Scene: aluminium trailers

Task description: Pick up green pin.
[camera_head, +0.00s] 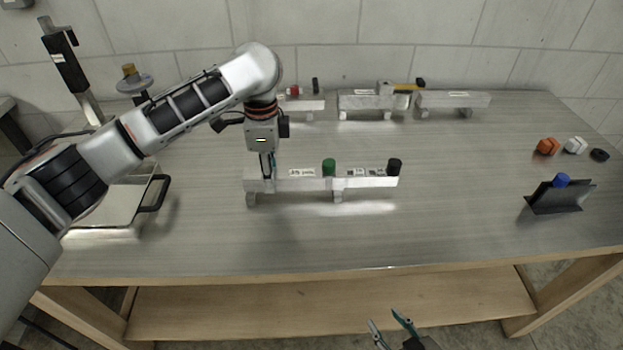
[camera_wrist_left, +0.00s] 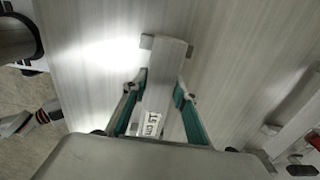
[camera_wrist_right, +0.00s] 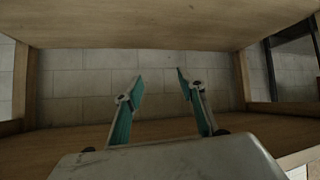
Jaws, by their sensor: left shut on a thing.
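The green pin (camera_head: 329,167) stands upright on the front aluminium trailer (camera_head: 312,183), near its middle. My left gripper (camera_head: 267,172) points down at the trailer's left end, left of the green pin and apart from it. In the left wrist view my left gripper (camera_wrist_left: 161,92) has one finger on each side of the trailer bar (camera_wrist_left: 162,88), shut on it near a white label. The green pin does not show in that view. My right gripper (camera_head: 388,323) is open and empty, low in front of the table; the right wrist view shows its fingers (camera_wrist_right: 159,86) apart.
A black pin (camera_head: 394,166) stands at the trailer's right end. More trailers (camera_head: 372,101) line the back. A black holder with a blue pin (camera_head: 561,180) and several caps (camera_head: 547,146) are at right. A tray (camera_head: 110,207) is at left. The table front (camera_head: 330,240) is clear.

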